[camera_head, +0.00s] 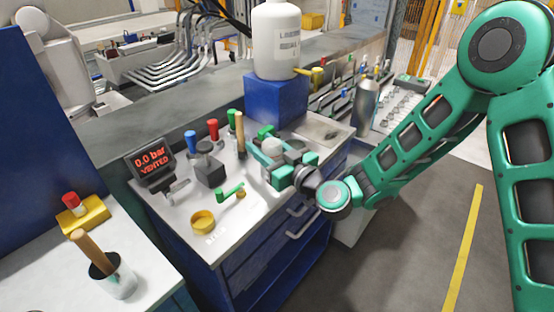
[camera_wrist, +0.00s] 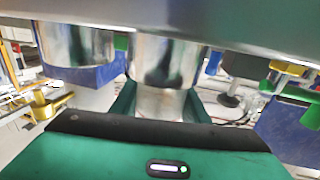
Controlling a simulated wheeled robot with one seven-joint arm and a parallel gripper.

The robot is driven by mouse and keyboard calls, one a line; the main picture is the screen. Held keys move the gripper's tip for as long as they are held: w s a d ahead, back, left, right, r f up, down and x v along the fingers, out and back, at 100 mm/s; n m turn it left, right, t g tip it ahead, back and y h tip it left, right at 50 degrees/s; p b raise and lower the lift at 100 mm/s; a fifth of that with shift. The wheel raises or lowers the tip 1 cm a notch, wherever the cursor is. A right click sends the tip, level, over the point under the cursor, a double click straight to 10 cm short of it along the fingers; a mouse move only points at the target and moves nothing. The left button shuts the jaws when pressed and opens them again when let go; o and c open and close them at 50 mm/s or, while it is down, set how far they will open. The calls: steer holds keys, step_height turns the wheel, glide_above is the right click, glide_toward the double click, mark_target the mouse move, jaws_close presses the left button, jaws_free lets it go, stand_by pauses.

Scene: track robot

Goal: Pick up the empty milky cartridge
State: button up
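A clear-to-milky cylinder (camera_wrist: 160,100), which looks like the cartridge, stands upright between my two green fingers in the wrist view. In the head view my gripper (camera_head: 271,157) is over the back right of the grey bench top, with a whitish round top (camera_head: 271,147) showing between the fingers. The lower part of the cylinder is hidden behind my gripper's body.
A pressure display (camera_head: 152,161) reading "0.0 bar VENTED" stands at the bench's left. A white jug (camera_head: 277,40) sits on a blue block (camera_head: 276,98) behind.

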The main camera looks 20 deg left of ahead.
steer(key=c, duration=0.5)
steer(key=shift+r, duration=0.1)
